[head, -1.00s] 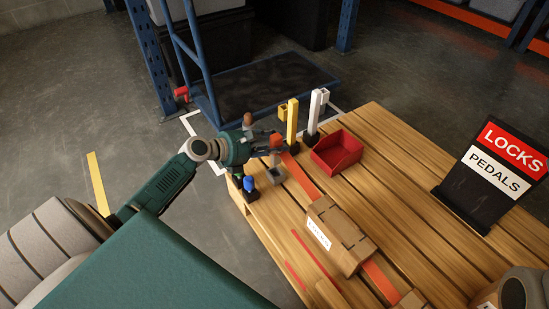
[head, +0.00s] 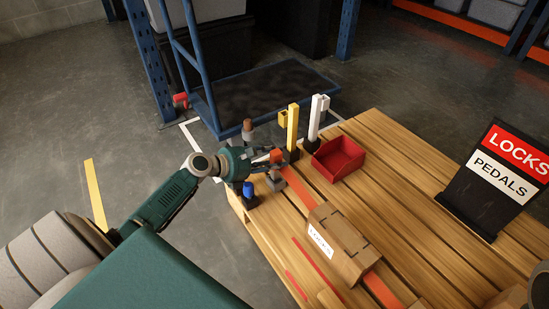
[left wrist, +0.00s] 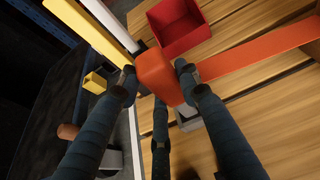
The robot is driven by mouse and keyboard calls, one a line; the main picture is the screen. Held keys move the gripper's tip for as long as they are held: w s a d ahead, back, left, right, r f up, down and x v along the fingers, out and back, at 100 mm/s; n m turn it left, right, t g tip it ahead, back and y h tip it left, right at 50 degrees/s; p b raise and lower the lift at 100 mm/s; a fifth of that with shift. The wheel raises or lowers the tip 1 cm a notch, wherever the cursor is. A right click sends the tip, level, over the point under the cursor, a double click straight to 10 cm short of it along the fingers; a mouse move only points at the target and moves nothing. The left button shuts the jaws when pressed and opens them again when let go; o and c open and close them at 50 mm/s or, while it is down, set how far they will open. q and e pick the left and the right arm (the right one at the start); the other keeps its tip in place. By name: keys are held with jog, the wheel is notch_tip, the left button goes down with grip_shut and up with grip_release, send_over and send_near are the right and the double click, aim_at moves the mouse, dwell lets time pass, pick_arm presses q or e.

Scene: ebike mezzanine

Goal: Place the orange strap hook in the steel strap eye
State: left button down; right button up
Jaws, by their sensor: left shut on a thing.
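The orange strap hook (head: 276,156) is an orange block at the end of an orange strap. In the left wrist view the hook (left wrist: 158,80) sits between the two dark fingertips. The steel strap eye (head: 276,183) is a small grey piece on the pallet, just below the hook in the head view. In the left wrist view it (left wrist: 188,117) is partly hidden behind the fingers and hook. Contact between hook and eye cannot be made out. My right gripper is not in view.
The strap (head: 298,186) runs to a cardboard box (head: 342,240) on the wooden pallet (head: 400,165). A yellow post (head: 292,129), a white post (head: 315,118) and a red bin (head: 338,159) stand close behind the hook. A blue-topped piece (head: 248,189) is beside the eye.

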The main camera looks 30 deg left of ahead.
pick_arm(q)
jog(key=shift+f, duration=0.1)
jog(key=c, duration=1.2)
grip_release()
